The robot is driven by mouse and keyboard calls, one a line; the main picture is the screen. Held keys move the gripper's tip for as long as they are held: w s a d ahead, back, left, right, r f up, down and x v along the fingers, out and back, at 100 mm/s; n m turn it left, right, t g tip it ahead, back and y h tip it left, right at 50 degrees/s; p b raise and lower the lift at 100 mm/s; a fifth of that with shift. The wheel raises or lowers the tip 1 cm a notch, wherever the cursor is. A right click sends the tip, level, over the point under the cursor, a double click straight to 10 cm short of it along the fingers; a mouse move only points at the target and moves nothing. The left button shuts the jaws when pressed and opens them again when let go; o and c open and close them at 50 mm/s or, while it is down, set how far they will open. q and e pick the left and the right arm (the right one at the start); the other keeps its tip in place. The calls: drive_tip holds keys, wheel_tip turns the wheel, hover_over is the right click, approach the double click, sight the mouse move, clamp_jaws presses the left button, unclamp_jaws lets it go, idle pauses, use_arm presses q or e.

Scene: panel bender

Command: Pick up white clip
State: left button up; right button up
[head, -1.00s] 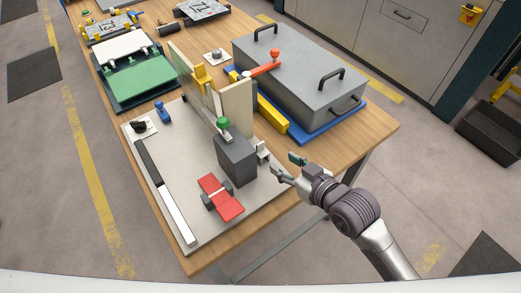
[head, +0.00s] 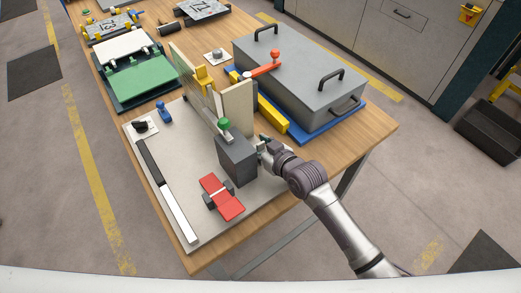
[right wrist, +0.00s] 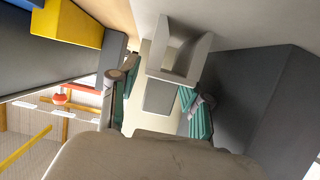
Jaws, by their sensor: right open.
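The white clip (right wrist: 204,48) shows in the right wrist view as a pale, U-shaped piece just ahead of my fingers. My right gripper (right wrist: 157,92) is open, with one teal-padded finger on each side of the space before the clip. I cannot tell whether the fingers touch it. In the head view my right gripper (head: 264,146) is at the right side of the dark grey block (head: 238,163) and mostly hides the clip. My left gripper is not in view.
A beige upright panel (head: 238,108), a yellow bar (head: 272,116) and a large grey case (head: 300,85) are behind. A red piece (head: 222,196) lies in front.

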drive_tip(key=shift+w+a+f, duration=0.2)
drive_tip(key=shift+w+a, duration=0.1)
drive_tip(key=shift+w, duration=0.05)
drive_tip(key=shift+s, duration=0.1)
drive_tip(key=c, duration=0.7)
drive_tip(key=shift+r, duration=0.1)
